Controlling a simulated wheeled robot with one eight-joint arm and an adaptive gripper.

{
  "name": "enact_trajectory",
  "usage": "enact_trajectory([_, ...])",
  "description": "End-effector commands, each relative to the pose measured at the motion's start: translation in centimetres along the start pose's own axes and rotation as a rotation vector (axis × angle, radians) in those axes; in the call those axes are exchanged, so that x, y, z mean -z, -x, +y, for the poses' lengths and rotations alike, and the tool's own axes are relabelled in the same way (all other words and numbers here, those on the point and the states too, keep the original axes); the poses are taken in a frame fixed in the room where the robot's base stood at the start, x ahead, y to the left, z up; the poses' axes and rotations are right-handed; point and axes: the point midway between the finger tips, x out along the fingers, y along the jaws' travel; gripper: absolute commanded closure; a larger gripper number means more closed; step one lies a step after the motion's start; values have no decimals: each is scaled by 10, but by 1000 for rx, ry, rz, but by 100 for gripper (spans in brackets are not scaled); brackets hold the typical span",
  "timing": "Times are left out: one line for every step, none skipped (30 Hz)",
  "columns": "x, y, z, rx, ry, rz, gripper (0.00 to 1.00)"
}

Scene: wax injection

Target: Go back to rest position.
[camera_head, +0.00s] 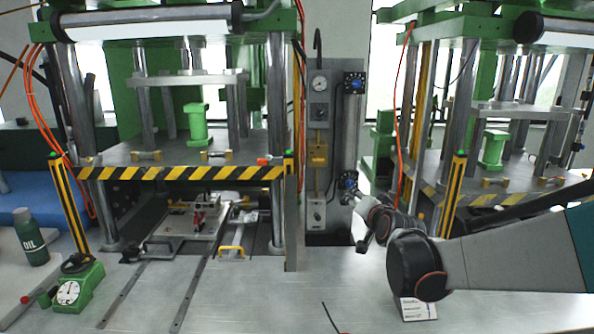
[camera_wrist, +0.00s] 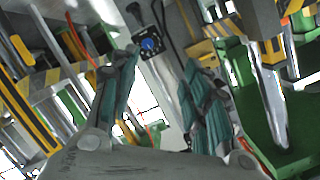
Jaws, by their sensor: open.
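My gripper shows in the wrist view (camera_wrist: 158,100), with its two teal-padded fingers spread apart and nothing between them. In the head view my arm comes in from the right edge and reaches toward the middle, in front of the grey control panel. My gripper's fingertips cannot be made out in that view. Behind the fingers, the wrist view shows a tilted scene with a blue dial (camera_wrist: 150,45) on the panel.
The left press (camera_head: 150,155) has a striped front edge, with a mould plate (camera_head: 180,235) on rails below. The right press (camera_head: 500,165) stands behind my arm. An oil bottle (camera_head: 31,237) and a green gauge (camera_head: 72,290) stand at left. The front table middle is mostly clear.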

Motion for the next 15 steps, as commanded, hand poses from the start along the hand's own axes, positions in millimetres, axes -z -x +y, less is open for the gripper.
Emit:
enact_trajectory([-2, 18, -2, -15, 31, -27, 56])
enact_trajectory([-4, 28, -2, -24, 50, -45, 56])
enact_trajectory([-7, 41, -2, -38, 77, -68, 56])
enact_trajectory([-9, 50, -2, -47, 98, -86, 56])
enact_trajectory([-11, 60, -2, -56, 116, -104, 56])
enact_trajectory([-15, 74, -1, -69, 143, -128, 56])
enact_trajectory([-18, 84, 0, -79, 163, -146, 56])
enact_trajectory([-21, 94, 2, -88, 181, -163, 56])
enact_trajectory([-25, 108, 4, -101, 209, -187, 56])
enact_trajectory([-29, 119, 6, -111, 227, -206, 56])
enact_trajectory([-32, 129, 8, -120, 246, -224, 56])
enact_trajectory([-37, 143, 11, -132, 272, -248, 56])
enact_trajectory([-41, 154, 14, -142, 291, -267, 56])
enact_trajectory([-45, 164, 16, -151, 310, -285, 56])
enact_trajectory([-51, 179, 20, -163, 334, -309, 56])
